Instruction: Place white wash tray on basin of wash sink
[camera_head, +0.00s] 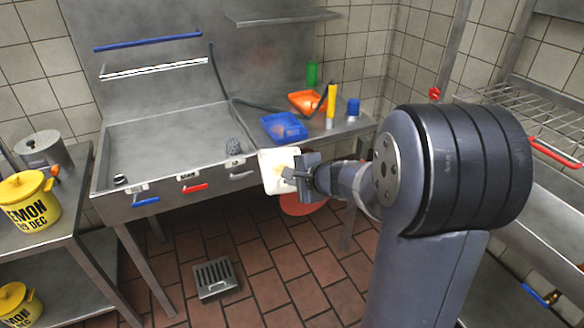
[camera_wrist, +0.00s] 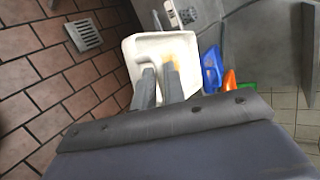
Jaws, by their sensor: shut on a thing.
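The white wash tray (camera_head: 269,172) is tilted on its side, its inside with a yellow-brown stain facing my gripper. My gripper (camera_head: 297,174) is shut on the tray and holds it in the air at the sink's front right corner. In the wrist view the tray (camera_wrist: 133,48) lies beyond the fingers of my gripper (camera_wrist: 160,72); the exact grip point is hard to tell. The wash sink's basin (camera_head: 160,145) is wide, steel and mostly empty, left of the tray.
A blue tray (camera_head: 283,127), an orange tray (camera_head: 305,102), a yellow bottle (camera_head: 331,101), a blue cup (camera_head: 353,107) and a green cup (camera_head: 312,72) stand on the right drainboard. Handles line the sink's front. Yellow pots (camera_head: 27,197) stand at left.

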